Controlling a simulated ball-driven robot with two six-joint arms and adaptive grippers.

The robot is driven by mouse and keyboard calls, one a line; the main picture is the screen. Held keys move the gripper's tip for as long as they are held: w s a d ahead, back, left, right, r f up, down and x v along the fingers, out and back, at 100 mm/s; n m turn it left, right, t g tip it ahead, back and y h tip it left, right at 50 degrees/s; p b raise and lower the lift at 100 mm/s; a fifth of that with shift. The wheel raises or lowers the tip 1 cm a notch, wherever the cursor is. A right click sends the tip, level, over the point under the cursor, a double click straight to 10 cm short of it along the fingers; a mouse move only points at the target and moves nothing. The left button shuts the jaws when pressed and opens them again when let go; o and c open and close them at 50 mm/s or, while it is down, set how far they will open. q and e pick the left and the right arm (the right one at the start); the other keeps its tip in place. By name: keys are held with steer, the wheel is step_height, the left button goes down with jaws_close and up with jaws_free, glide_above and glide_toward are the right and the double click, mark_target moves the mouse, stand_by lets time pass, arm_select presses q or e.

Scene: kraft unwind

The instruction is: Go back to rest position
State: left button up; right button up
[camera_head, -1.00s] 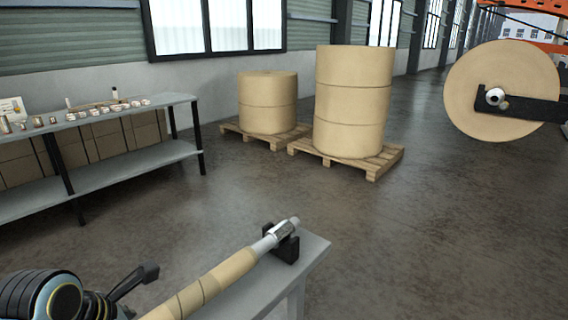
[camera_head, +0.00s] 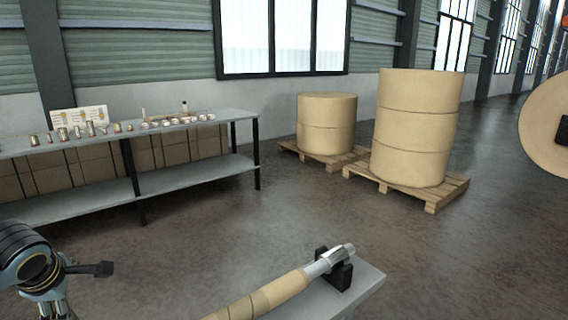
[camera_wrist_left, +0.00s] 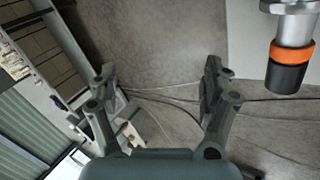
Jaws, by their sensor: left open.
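My left gripper (camera_wrist_left: 156,85) is open in the left wrist view, its two fingers spread apart with nothing between them. Behind the fingers are the grey floor and part of a shelf. In the head view, part of my left arm (camera_head: 35,265) shows at the lower left, clear of the roll shaft. My right gripper is in neither view.
A paper-wrapped shaft (camera_head: 265,298) rests in a black cradle (camera_head: 341,274) on a grey stand (camera_head: 368,290). A bench (camera_head: 190,174) with small items stands at left. Large kraft rolls (camera_head: 416,130) sit on pallets (camera_head: 440,194). Floor between is clear.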

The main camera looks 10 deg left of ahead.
arm_select(q)
steer(key=s+a+f+m+g+y, duration=0.1)
steer(key=s+a+f+m, duration=0.5)
steer(key=f, duration=0.2)
steer(key=s+a+f+m+g, duration=0.1)
steer(key=s+a+f+m, duration=0.5)
steer(key=s+f, duration=0.15)
steer(key=s+a+f+m, duration=0.3)
steer(key=s+m, duration=0.2)
steer(key=s, duration=0.2)
steer(key=s+a+f+m+g+y, duration=0.1)
steer(key=s+a+f+m, duration=0.15)
steer(key=s+m, duration=0.35)
steer(key=s+a+f+m, duration=0.2)
steer(key=s+f+m, duration=0.1)
steer(key=s, duration=0.5)
steer(key=s+d+f+n+h, duration=0.15)
steer(key=d+f, duration=0.25)
steer(key=d, duration=0.9)
steer(key=s+d+f+h, duration=0.15)
steer(key=d+f, duration=0.35)
steer(key=d, duration=0.8)
steer(key=d+f+h, duration=0.2)
steer(key=d+f, duration=0.2)
steer(key=d, duration=0.9)
step_height(320, 180, down, 16)
steer(key=s+g+b, duration=0.1)
steer(key=b, duration=1.5)
steer(key=shift+s+f, duration=0.2)
steer(key=shift+s, duration=0.05)
